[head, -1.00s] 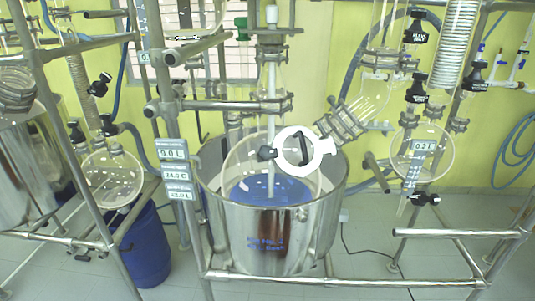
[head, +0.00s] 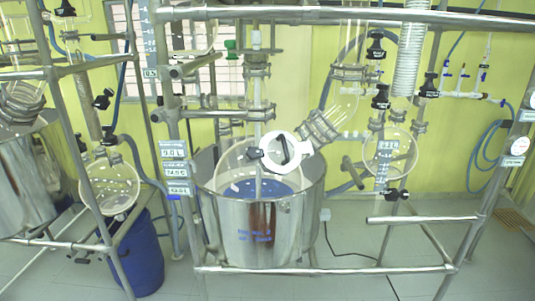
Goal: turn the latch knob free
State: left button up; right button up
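A white ring-shaped lid (head: 297,163) sits at the top of the reactor's glass vessel, with a black bar handle (head: 282,150) across its middle. A small black knob (head: 254,153) is at the left edge of the ring, likely the latch knob. The lid looks shut, but I cannot tell the latch's position from here. The glass vessel (head: 232,170) sits in a steel pot (head: 262,233) with blue inside. Neither of my grippers is in view.
A steel pipe frame (head: 330,269) surrounds the reactor, with a thick bar (head: 350,14) across the top. A round flask (head: 390,155) hangs at the right. A blue drum (head: 140,255) and another flask (head: 109,188) are at the left. A cable lies on the open floor.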

aim_at(252, 153)
jog(key=z, duration=1.15)
jog(key=i, duration=0.95)
jog(key=u, duration=1.75)
